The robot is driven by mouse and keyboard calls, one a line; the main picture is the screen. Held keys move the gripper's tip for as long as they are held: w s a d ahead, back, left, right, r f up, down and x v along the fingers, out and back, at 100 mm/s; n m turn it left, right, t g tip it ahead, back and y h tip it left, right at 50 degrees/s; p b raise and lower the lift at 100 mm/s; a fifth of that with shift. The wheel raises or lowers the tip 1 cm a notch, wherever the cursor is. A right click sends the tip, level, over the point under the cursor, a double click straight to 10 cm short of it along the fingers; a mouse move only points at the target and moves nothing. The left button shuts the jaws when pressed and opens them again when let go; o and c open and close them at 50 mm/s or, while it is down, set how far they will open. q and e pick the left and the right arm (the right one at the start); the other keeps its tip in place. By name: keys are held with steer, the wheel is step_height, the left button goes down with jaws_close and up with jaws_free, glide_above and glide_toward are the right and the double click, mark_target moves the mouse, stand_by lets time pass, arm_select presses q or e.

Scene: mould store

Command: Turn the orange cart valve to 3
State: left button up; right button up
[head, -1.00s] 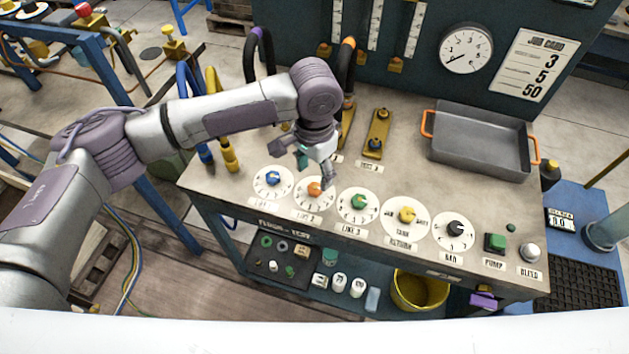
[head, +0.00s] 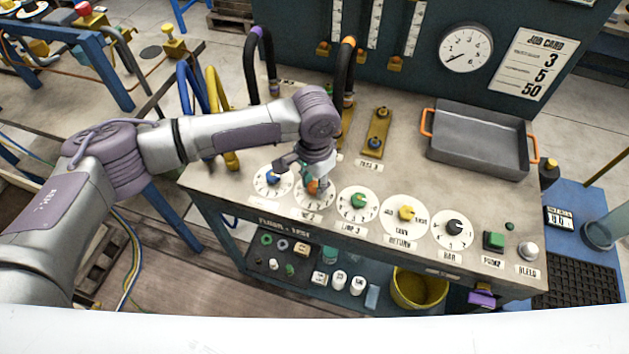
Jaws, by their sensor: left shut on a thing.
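The orange valve knob (head: 313,188) sits on a white numbered dial (head: 307,204), second from the left in the row on the cart top. My left gripper (head: 314,182) is right over this dial, pointing down, with its fingers shut on the orange knob. The fingers and wrist hide much of the knob and the upper part of its dial, so I cannot read its setting. My right gripper is not in view.
Close by are the blue knob (head: 272,177) on the left and the green knob (head: 358,201) on the right. Further right are a yellow knob (head: 406,213) and a black knob (head: 454,227). A grey tray (head: 478,146) stands behind. Hoses rise at the back left.

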arm_select(q)
jaws_close()
steer(key=m+p, duration=0.3)
steer(key=shift+r, duration=0.2)
steer(key=m+p, duration=0.2)
steer(key=m, duration=0.3)
steer(key=m+p, duration=0.1)
steer(key=m, duration=0.3)
steer(key=shift+w+f+m+p, duration=0.1)
steer(key=shift+m+p, duration=0.2)
steer(key=shift+p, duration=0.05)
steer(key=m, duration=0.5)
